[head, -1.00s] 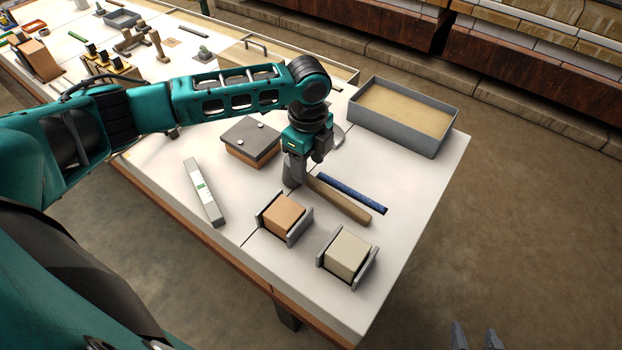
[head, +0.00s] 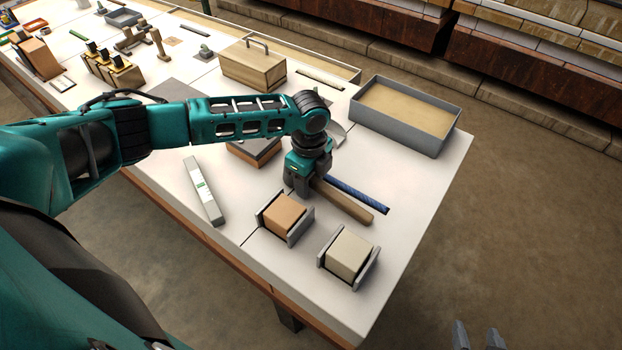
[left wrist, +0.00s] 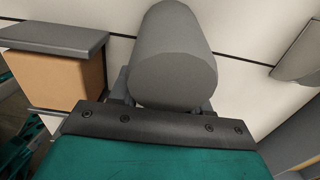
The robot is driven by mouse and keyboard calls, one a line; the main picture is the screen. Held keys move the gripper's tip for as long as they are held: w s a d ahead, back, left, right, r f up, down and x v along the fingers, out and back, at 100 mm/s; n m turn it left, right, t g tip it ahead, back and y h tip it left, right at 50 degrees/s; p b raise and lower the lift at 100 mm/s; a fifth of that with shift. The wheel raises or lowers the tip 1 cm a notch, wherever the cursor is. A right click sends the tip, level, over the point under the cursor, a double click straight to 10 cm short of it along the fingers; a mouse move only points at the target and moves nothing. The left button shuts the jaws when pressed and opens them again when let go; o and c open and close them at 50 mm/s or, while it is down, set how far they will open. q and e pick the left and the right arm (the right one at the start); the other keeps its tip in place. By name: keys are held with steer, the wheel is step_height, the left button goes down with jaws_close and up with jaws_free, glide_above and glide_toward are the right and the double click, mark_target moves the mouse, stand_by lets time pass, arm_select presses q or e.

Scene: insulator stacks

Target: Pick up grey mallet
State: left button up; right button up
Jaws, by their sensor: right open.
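The mallet lies on the white table, its wooden handle (head: 346,203) pointing right and toward the front in the head view. Its grey head is hidden there by my left gripper (head: 297,190), which points down over it. In the left wrist view the grey cylindrical mallet head (left wrist: 173,62) fills the upper middle, right against the gripper's front. Only slivers of the fingers show beside it, so whether they are shut cannot be seen. My right gripper (head: 476,338) is open and empty, low at the right edge, off the table.
A blue bar (head: 358,195) lies close along the handle. An orange block (head: 284,213) and a beige block (head: 349,254) sit in grey holders in front. A grey tray of sand (head: 432,143) stands behind right. A pale bar (head: 204,192) lies left.

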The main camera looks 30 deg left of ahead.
arm_select(q)
jaws_close()
steer(key=shift+r, duration=0.1)
step_height(320, 180, up, 20)
steer(key=p, duration=0.2)
stand_by(0.4)
steer(key=shift+c, duration=1.8)
jaws_free()
steer(key=c, duration=0.5)
jaws_close()
